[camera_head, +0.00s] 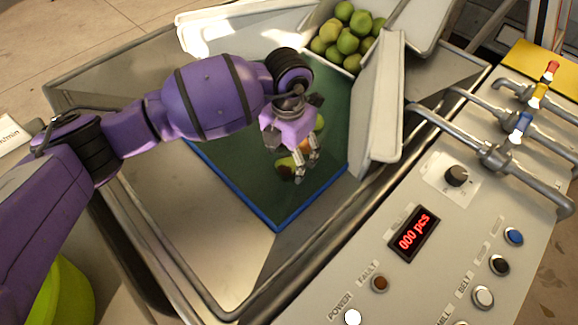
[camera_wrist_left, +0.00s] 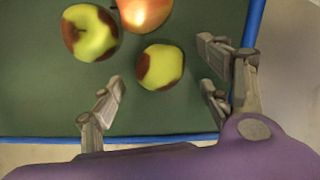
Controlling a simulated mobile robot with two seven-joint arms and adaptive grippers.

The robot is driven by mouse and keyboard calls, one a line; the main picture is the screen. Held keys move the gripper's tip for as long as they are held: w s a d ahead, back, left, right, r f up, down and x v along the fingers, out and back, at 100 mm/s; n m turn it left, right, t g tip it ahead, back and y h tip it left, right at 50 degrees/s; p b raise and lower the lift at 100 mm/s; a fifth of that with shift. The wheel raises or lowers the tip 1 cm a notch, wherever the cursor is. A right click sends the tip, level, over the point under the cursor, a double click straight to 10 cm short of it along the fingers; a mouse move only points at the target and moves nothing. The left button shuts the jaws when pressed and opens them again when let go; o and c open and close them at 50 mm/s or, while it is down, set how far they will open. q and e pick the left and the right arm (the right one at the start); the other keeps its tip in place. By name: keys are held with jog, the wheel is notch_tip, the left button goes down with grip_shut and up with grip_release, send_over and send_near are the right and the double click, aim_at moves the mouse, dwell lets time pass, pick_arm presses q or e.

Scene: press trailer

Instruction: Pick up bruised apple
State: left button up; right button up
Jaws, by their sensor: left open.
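A bruised apple (camera_wrist_left: 160,67), yellow-green with brown patches, lies on the green mat (camera_wrist_left: 40,105) near its blue edge in the left wrist view. A second apple (camera_wrist_left: 90,32) with brown patches lies to its upper left, and a red-orange apple (camera_wrist_left: 145,12) is cut off at the top. My left gripper (camera_wrist_left: 162,87) is open, with its fingertips on either side of the nearest bruised apple; I cannot tell whether they touch it. In the head view the left gripper (camera_head: 304,170) points down over the mat, partly hiding an apple (camera_head: 287,166). My right gripper is not in view.
Several green apples (camera_head: 345,35) are heaped at the back of the metal tray. A pale upright guide plate (camera_head: 378,105) stands right of the mat. A control panel (camera_head: 415,230) with buttons and pipes (camera_head: 495,155) lies to the right. The mat's front is clear.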

aim_at(288, 160)
pick_arm(q)
notch_tip(288, 160, down, 5)
jog(key=shift+w+a+r+b, duration=0.1)
jog(key=shift+w+r+b, duration=0.1)
jog(key=shift+b, duration=0.15)
jog(key=c, duration=1.3)
